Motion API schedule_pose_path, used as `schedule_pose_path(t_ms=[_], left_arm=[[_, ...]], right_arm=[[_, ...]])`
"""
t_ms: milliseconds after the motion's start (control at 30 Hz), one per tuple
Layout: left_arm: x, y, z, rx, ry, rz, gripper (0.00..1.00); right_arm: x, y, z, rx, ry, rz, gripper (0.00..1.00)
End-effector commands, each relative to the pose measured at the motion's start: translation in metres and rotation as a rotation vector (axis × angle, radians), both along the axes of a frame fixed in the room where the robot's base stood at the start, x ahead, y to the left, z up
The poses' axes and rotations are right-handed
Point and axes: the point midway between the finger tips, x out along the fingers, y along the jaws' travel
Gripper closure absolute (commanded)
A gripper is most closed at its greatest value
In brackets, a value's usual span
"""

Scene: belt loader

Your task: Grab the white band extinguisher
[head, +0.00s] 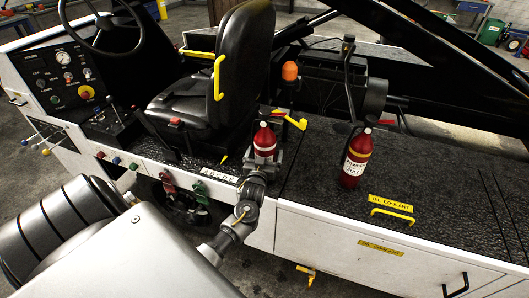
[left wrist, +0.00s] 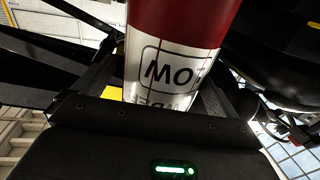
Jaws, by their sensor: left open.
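A red extinguisher with a white band (head: 264,139) stands upright on the loader's deck beside the black seat. My left gripper (head: 264,158) is at it, low on its body. In the left wrist view the extinguisher (left wrist: 172,65) fills the space between the fingers, and part of its black lettering shows on the white band. The left gripper is open, with one finger on each side of the body; whether they touch it I cannot tell. A second red extinguisher with a pale label (head: 355,162) stands farther right on the deck. My right gripper is out of view.
The seat (head: 215,85) with yellow handles rises behind and left of the nearer extinguisher. An orange beacon (head: 290,71) and a black lever (head: 348,70) stand behind. A yellow handle (head: 392,214) lies at the deck's front right. Dark deck between the extinguishers is clear.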

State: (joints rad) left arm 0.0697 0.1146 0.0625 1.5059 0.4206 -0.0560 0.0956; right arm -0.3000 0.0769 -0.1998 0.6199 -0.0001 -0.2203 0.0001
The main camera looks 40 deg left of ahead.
Motion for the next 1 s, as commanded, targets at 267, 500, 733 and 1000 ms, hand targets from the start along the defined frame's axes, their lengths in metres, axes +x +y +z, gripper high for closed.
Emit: schedule_pose_path(t_ms=[267, 500, 733, 1000], left_arm=[[0.0071, 0.0037, -0.0007, 0.0, 0.0, -0.001, 0.03], [0.0069, 0.0036, -0.0008, 0.0, 0.0, -0.001, 0.27], [0.0066, 0.0038, -0.0008, 0.0, 0.0, 0.0, 0.57], [0.0073, 0.0043, 0.0026, 0.002, -0.007, 0.0, 0.87]], right_arm=[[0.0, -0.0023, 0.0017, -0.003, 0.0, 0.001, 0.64], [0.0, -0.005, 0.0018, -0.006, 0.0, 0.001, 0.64], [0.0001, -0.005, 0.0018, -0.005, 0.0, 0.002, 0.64], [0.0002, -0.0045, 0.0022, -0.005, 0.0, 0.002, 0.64]])
